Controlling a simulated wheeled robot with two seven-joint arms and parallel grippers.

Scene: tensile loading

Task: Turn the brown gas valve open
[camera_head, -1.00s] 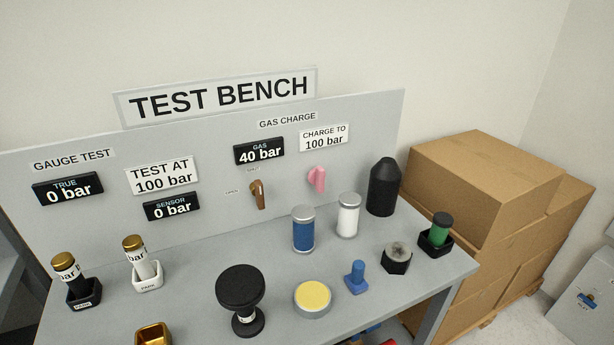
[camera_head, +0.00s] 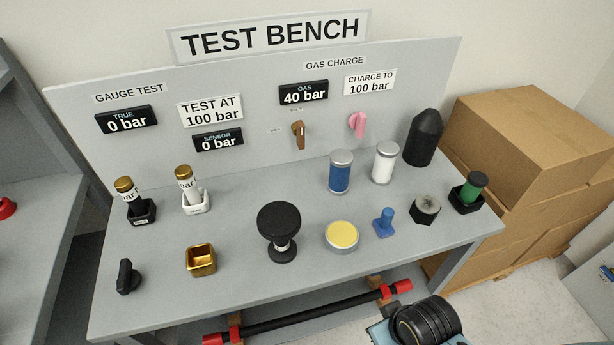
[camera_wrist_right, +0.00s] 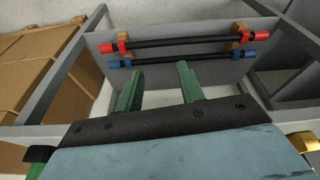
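The brown gas valve (camera_head: 298,134) is a small handle on the upright panel of the test bench, below the black "GAS 40 bar" display (camera_head: 304,92). The handle hangs roughly downward, slightly tilted, and a small "OPEN" label sits to its left. Nothing touches it. My right gripper (camera_wrist_right: 158,80) shows in the right wrist view with its two green fingers apart and nothing between them. It is low in front of the bench, facing the shelf under the tabletop. My left gripper is in neither view.
A pink valve (camera_head: 357,124) is right of the brown one. Blue (camera_head: 340,173) and white (camera_head: 385,163) cylinders stand below them. A black knob-topped piece (camera_head: 280,230) and a yellow-topped disc (camera_head: 341,236) stand nearer the front. Cardboard boxes (camera_head: 520,150) are at right.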

